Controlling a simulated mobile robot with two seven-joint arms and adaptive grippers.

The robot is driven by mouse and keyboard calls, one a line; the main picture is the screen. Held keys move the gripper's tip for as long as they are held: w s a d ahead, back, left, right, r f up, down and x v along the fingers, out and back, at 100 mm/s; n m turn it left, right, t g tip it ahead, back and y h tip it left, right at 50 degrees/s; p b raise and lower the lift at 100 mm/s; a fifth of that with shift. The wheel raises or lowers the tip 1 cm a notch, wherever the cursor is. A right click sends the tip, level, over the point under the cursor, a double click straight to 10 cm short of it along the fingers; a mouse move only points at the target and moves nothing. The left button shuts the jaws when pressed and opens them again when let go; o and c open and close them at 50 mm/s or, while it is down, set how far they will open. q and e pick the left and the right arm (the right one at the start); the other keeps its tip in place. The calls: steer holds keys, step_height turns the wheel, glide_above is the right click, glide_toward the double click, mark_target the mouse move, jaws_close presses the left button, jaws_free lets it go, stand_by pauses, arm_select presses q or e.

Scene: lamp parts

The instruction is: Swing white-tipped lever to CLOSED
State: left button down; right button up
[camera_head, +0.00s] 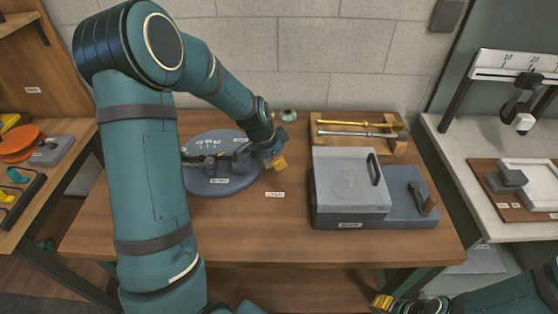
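A round grey-blue disc (212,188) with small white labels lies on the left part of the wooden table. A dark bar-like fitting (208,162) lies across the disc, partly hidden by my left arm. I cannot make out a white tip on it or read the labels. My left gripper (277,162), with gold fingertips, points down beside the disc's right edge. I cannot tell whether it touches the fitting or holds anything. My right gripper (381,302), also gold-tipped, is low at the table's front right, away from the disc; its finger gap is unclear.
A grey box with a lidded top (348,184) and a side handle stands on the table's right. Behind it a wooden tray (366,143) holds metal rods. A small green-grey dome (288,115) sits at the back. A ruler stand (512,66) is on the right bench. The table's front middle is clear.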

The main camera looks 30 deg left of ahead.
arm_select(q)
steer(key=shift+s+a+f+m+g+h+b, duration=0.15)
steer(key=shift+s+a+m+b, duration=0.2)
steer(key=shift+s+m+b, duration=0.3)
steer(key=shift+s+a+f+m+g+h+b, duration=0.15)
steer(key=shift+s+a+m+b, duration=0.2)
steer(key=shift+s+m+b, duration=0.3)
steer(key=m, duration=0.1)
steer(key=s+a+m+b, duration=0.1)
steer(key=s+a+m+g, duration=0.1)
steer(key=shift+s+a+r+m+h, duration=0.2)
steer(key=shift+r+m+h, duration=0.05)
steer(key=shift+m+h, duration=0.05)
steer(key=a+m, duration=0.1)
steer(key=s+a+m, duration=0.1)
steer(key=a+m+g, duration=0.1)
steer(key=shift+s+r+m, duration=0.1)
steer(key=shift+s+m, duration=0.2)
steer(key=shift+s, duration=0.05)
steer(key=a+m, duration=0.1)
steer(key=m, duration=0.1)
steer(key=a+g+p, duration=0.1)
steer(key=shift+s+a+m, duration=0.25)
steer(key=shift+a+m, duration=0.1)
steer(key=shift+m, duration=0.05)
steer(key=shift+a, duration=0.75)
